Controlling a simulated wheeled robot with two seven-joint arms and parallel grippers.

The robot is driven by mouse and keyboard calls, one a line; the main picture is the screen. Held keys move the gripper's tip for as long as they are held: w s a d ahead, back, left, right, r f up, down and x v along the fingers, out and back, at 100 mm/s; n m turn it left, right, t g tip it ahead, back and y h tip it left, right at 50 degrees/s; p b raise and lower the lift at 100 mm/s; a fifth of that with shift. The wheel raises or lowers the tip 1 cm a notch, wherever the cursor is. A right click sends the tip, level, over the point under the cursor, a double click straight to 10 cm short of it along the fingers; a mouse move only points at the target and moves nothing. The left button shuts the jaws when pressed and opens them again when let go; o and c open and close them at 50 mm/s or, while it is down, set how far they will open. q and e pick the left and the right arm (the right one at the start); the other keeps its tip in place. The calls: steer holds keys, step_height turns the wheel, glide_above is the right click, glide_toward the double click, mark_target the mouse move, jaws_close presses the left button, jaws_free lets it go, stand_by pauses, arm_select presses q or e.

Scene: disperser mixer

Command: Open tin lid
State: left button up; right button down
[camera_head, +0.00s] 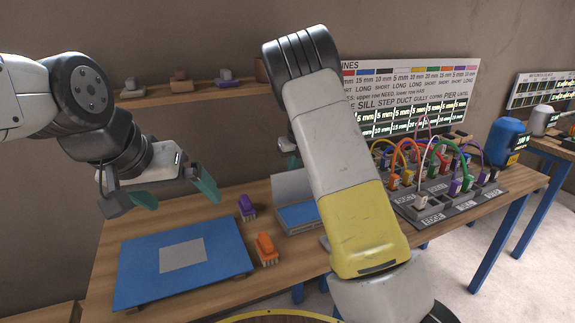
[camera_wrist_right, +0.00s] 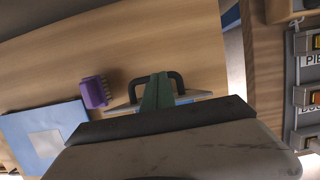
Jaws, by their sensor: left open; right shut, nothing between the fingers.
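The tin stands on the bench at the centre of the head view. Its grey lid (camera_head: 292,187) is raised at an angle behind its blue lower part (camera_head: 297,217), and my right arm covers its right side. In the right wrist view a black handle (camera_wrist_right: 178,82) shows at the lid's edge (camera_wrist_right: 120,108). My right gripper (camera_wrist_right: 158,78) is shut and empty, overlapping the handle in that view; I cannot tell whether they touch. My left gripper (camera_head: 180,200) is open and empty above the blue panel.
The blue panel (camera_head: 135,268) with a grey square lies at the bench's left. A purple brush (camera_head: 246,207) and an orange brush (camera_head: 265,248) lie between it and the tin. A rack of coloured cables (camera_head: 445,205) stands right. A shelf (camera_head: 200,91) runs along the wall.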

steer(key=shift+w+f+g, duration=0.15)
steer(key=shift+w+g, duration=0.1)
steer(key=shift+g, duration=0.05)
stand_by(0.5)
